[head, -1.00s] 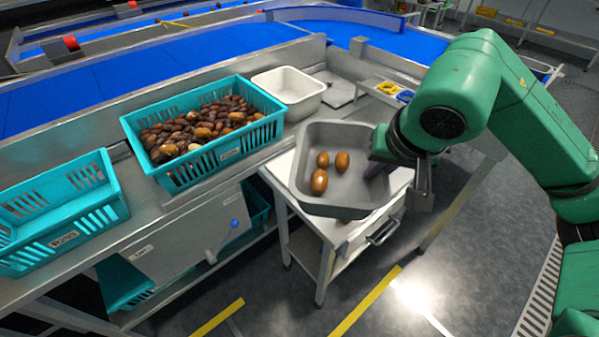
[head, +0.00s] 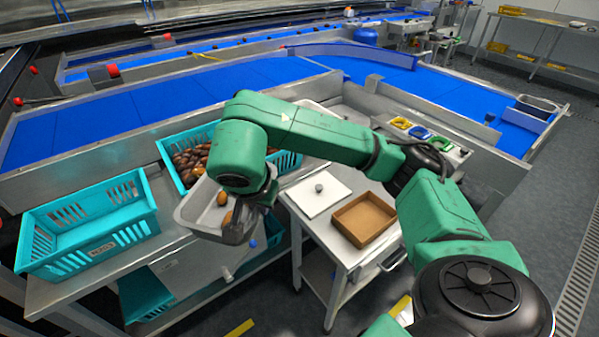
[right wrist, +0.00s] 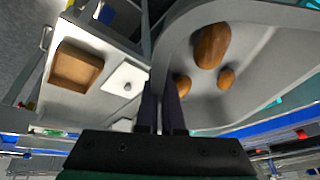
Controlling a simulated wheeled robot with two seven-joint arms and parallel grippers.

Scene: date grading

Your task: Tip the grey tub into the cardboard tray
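The grey tub (head: 193,208) is held up at the left of the small table, in front of the teal date crate. My right gripper (head: 247,213) is shut on its wall; in the right wrist view the dark fingers (right wrist: 163,108) grip the wall of the tub (right wrist: 212,105). Three brown dates (right wrist: 212,45) lie inside the tub in the right wrist view. My arm covers part of the tub in the head view. The cardboard tray (head: 363,219) lies on the small table, right of and apart from the tub, and looks empty. My left gripper is out of view.
A white plate with a grey knob (head: 318,191) lies left of the cardboard tray on the small table (head: 316,232). A teal crate full of dates (head: 287,161) stands behind the tub. Another teal crate (head: 88,235) stands at left. Blue conveyors (head: 150,105) run behind.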

